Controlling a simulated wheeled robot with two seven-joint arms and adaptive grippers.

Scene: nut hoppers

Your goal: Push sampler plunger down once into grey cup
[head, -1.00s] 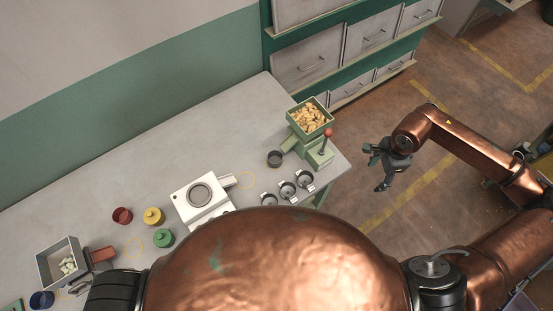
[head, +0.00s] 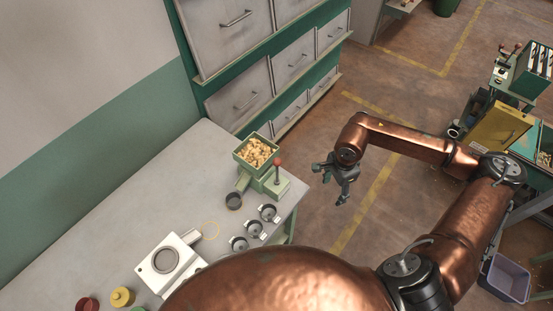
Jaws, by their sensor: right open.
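The green sampler (head: 270,182) stands near the table's far right corner. Its square hopper (head: 256,153) is full of tan nuts. Its plunger (head: 278,163) stands upright with a red knob on top. A dark grey cup (head: 233,200) sits on the table beside the sampler's left side, by its spout end. My right gripper (head: 331,185) is open and empty. It hangs to the right of the plunger, beyond the table's edge and apart from the sampler. My left gripper is out of view.
Several small metal cups (head: 253,229) stand in front of the sampler. Red (head: 87,304) and yellow (head: 122,296) pots are at the lower left. Grey drawers (head: 238,98) stand behind the table.

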